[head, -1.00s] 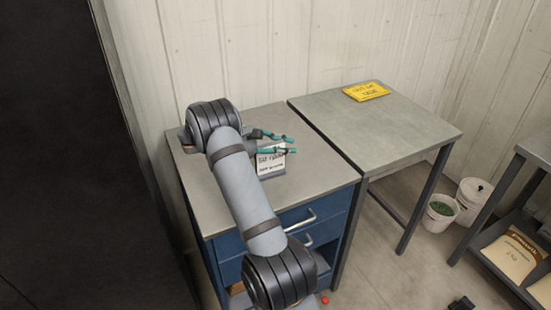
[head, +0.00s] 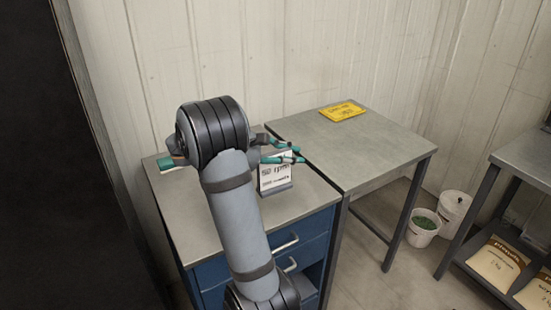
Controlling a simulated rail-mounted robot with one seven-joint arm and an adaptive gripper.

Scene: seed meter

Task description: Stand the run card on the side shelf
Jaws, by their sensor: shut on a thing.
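The run card (head: 273,175) is a white card with black writing and a grey foot. It is nearly upright over the right part of the blue cabinet's grey top. My gripper (head: 285,155), with teal fingertips, is shut on the card at its upper edge. My arm's wrist hides part of the gripper. I cannot tell whether the card's foot touches the cabinet top or hangs just above it. A grey table (head: 350,150) stands right of the cabinet. No label shows which surface is the side shelf.
The blue cabinet (head: 312,225) has drawers with handles. A teal item (head: 167,162) lies at its left back. A yellow sign (head: 343,111) lies on the table, which is otherwise clear. Buckets (head: 423,228) stand on the floor. A rack (head: 485,180) with bags is at right.

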